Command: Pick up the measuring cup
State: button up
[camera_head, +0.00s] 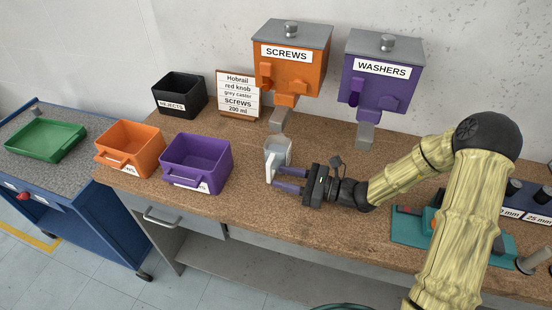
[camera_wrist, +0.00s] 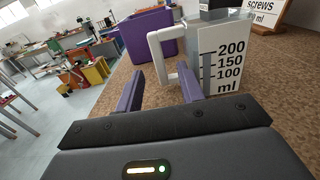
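My gripper (camera_head: 275,177) is open and empty, low over the bench in front of the cup. In the wrist view my gripper (camera_wrist: 161,70) has its two purple fingers spread, with the handle ahead of the gap between them. I cannot tell whether a finger touches the cup.
A purple bin (camera_head: 196,163), an orange bin (camera_head: 130,148) and a black rejects bin (camera_head: 180,95) stand left of the cup. The screws dispenser (camera_head: 292,62) and washers dispenser (camera_head: 382,72) hang behind. A card (camera_head: 238,95) leans at the wall. A teal fixture (camera_head: 410,228) lies right.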

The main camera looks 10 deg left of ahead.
aim_at(272, 174)
jog(key=a, duration=0.5)
jog(key=shift+w, duration=0.2)
dwell(0.3)
grip_shut()
